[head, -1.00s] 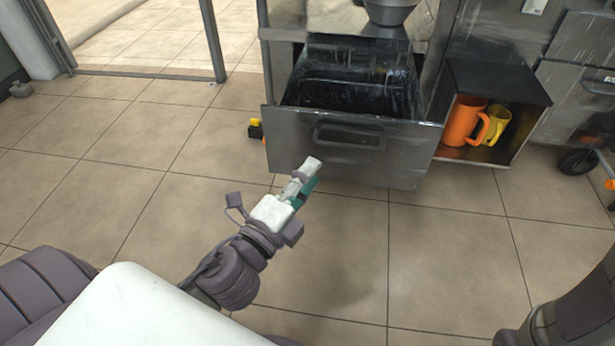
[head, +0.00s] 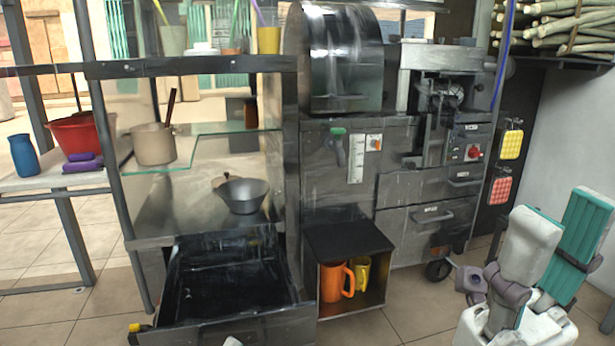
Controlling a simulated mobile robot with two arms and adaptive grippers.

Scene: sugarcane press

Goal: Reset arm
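My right gripper (head: 566,218) is at the lower right of the head view, raised in front of the floor and the white wall. Its two white-and-teal fingers stand apart with nothing between them. Of my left gripper, only a small pale tip (head: 232,342) shows at the bottom edge, in front of the open drawer (head: 225,330); its fingers are hidden, so its opening cannot be told. The drawer is pulled out and its dark inside looks empty.
An open box cabinet (head: 338,237) beside the drawer holds an orange mug (head: 336,282) and a yellow mug (head: 362,274). The steel press (head: 440,115) stands behind. A grey bowl (head: 243,194) and a beige pot (head: 153,144) sit on shelves. Floor is clear at lower centre-right.

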